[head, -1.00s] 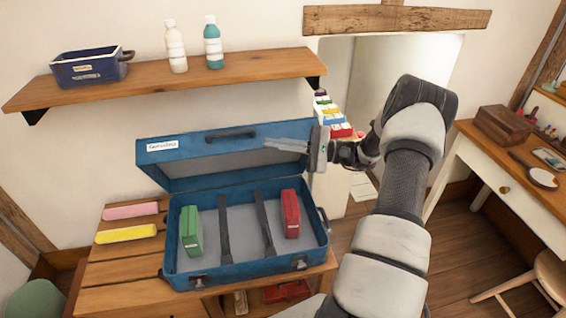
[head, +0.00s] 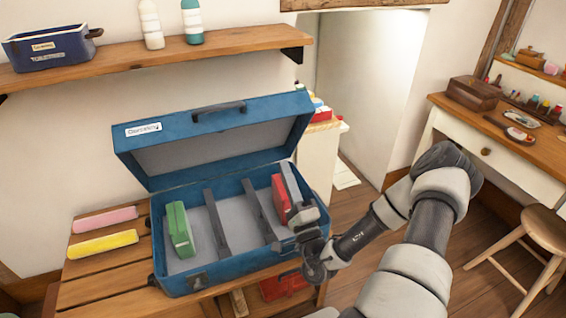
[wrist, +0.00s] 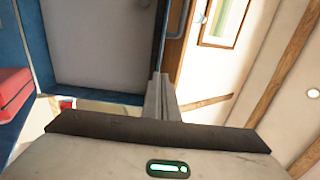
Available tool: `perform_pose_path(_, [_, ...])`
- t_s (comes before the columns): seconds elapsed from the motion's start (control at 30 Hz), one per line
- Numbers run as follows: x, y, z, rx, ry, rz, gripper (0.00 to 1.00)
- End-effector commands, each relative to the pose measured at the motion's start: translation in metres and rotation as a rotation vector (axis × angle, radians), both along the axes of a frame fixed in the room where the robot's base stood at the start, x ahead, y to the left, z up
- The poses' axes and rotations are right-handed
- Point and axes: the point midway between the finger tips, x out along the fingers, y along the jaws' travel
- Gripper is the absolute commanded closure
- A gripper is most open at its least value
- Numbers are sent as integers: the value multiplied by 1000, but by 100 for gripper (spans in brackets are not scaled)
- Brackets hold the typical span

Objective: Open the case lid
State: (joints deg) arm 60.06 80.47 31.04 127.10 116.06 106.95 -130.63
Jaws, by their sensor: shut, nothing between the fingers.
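The blue case (head: 240,264) sits on a slatted wooden bench. Its lid (head: 180,119) stands raised at the back, its grey lining facing forward and its handle (head: 218,108) at the upper edge. In the wrist view, the closed fingers (wrist: 160,95) point toward the lid's grey lining (wrist: 100,40); the red box (wrist: 12,90) shows at left.
A wall shelf (head: 170,65) above holds a blue bin (head: 50,48) and two bottles. Pink (head: 104,219) and yellow (head: 102,244) bars lie left of the case on the bench (head: 90,290). A dressing table (head: 500,155) and stool (head: 545,228) stand at right, with open floor between.

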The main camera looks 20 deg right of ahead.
Motion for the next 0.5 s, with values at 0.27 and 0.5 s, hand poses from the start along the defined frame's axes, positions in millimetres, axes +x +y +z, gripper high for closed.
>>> perform_pose_path(0.27, [50,0,30,-3,-6,2,100])
perform_pose_path(0.5, [88,0,51,-2,-4,2,100])
